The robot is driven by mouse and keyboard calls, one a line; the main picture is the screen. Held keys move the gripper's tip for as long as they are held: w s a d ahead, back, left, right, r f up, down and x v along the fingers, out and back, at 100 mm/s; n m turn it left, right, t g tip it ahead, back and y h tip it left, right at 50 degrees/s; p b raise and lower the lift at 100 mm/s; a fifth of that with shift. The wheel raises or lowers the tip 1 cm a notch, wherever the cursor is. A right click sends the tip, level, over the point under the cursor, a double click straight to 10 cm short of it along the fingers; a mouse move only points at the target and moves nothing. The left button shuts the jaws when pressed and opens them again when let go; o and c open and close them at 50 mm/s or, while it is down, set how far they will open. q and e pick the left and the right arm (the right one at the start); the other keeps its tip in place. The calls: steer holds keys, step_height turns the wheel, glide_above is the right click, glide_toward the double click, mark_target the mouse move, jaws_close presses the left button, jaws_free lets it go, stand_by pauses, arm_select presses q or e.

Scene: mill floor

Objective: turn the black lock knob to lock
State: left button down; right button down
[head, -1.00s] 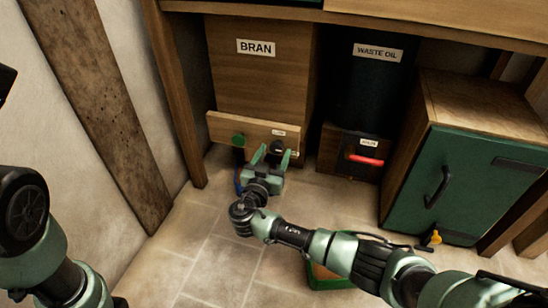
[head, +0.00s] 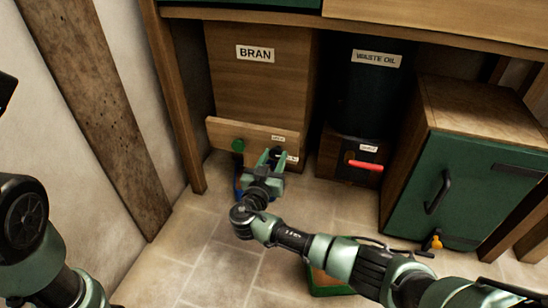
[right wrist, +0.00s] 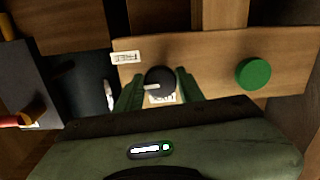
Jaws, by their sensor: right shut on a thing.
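The black lock knob (right wrist: 160,82) is on a wooden board (right wrist: 220,50) in the right wrist view. It is round, with a pale pointer mark toward the left of that picture. My right gripper (right wrist: 159,88) has its green fingers on either side of the knob, shut on it. In the head view the right gripper (head: 270,155) is at the right end of the board (head: 225,131), and the knob is mostly hidden by the fingers. My left gripper is not in view.
A green knob (head: 238,145) is on the board's left part. Above is a wooden BRAN bin (head: 262,85). To the right are the dark WASTE OIL container (head: 375,95), a red handle (head: 366,165) and a green cabinet (head: 455,180). The tiled floor (head: 215,235) in front is partly free.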

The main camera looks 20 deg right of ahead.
steer(key=n+p, duration=0.1)
steer(key=n, duration=0.3)
steer(key=shift+s, duration=0.1)
steer(key=n+p, duration=0.1)
steer(key=n, duration=0.3)
steer(key=shift+n+p, duration=0.3)
steer(key=shift+p, duration=0.05)
steer(key=n+p, duration=0.2)
steer(key=n, duration=0.3)
steer(key=shift+d+r, duration=0.1)
steer(key=shift+n+p, duration=0.5)
steer(key=shift+n, duration=1.3)
steer(key=c, duration=0.9)
jaws_free()
